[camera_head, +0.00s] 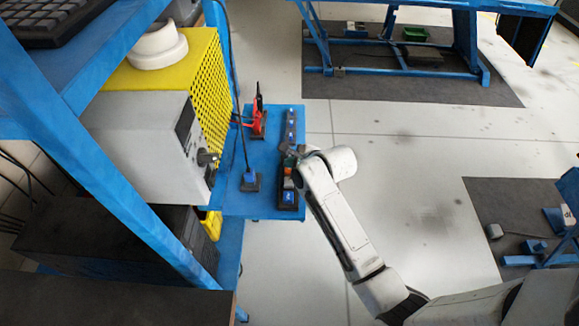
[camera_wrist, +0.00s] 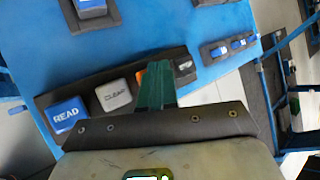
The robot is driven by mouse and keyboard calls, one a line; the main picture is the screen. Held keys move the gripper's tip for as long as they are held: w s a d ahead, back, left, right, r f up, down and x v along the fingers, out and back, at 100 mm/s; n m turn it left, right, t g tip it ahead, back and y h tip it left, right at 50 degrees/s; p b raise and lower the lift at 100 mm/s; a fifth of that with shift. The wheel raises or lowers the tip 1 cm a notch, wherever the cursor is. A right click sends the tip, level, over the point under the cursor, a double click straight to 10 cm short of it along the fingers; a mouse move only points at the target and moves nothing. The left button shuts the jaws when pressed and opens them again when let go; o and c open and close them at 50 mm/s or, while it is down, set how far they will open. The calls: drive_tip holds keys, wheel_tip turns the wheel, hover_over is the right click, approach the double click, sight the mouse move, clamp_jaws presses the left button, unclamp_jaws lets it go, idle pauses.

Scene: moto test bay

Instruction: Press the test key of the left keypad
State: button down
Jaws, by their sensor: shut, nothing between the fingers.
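A dark keypad (camera_wrist: 90,88) lies on the blue shelf and runs across the wrist view. Its keys include a blue READ key (camera_wrist: 66,114), a grey CLEAR key (camera_wrist: 114,95), an orange key (camera_wrist: 141,77) and a dark key (camera_wrist: 184,66). I cannot read a TEST label. My gripper (camera_wrist: 158,68) is shut and empty, its green fingers over the keypad between the orange and dark keys. They partly hide the orange key and whatever lies beneath; contact cannot be told. The keypad (camera_head: 288,207) also shows in the head view, with my gripper (camera_head: 289,158) at its far end.
A black pad with a blue key (camera_head: 250,180) and a red-handled item (camera_head: 257,125) share the blue shelf (camera_head: 232,205). A grey instrument box (camera_head: 140,135) and blue rack post (camera_head: 110,160) stand left. Open floor (camera_head: 400,160) lies right of the shelf.

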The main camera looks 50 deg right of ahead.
idle(0.5)
drive_tip(key=shift+r+p, duration=0.8)
drive_tip(key=shift+p, duration=0.3)
drive_tip(key=shift+r, duration=0.1)
wheel_tip(320, 180, up, 5)
drive_tip(key=p, duration=0.5)
idle(0.5)
drive_tip(key=s+a+n+g+b, duration=0.1)
drive_tip(key=s+a+n+g, duration=0.1)
drive_tip(key=s+a+n, duration=0.3)
drive_tip(key=s+a+f+n+g+y+b, duration=0.1)
drive_tip(key=s+a+n+g, duration=0.2)
drive_tip(key=s+n, duration=0.9)
drive_tip(key=s+a+f+n+g, duration=0.1)
drive_tip(key=s+a+n+g, duration=0.2)
drive_tip(key=s+a+n, duration=0.3)
drive_tip(key=s+n, duration=0.2)
drive_tip(key=n, duration=0.3)
drive_tip(key=shift+s+a+f+b, duration=0.2)
drive_tip(key=shift+s+a+b, duration=0.1)
drive_tip(key=shift+a+b, duration=0.1)
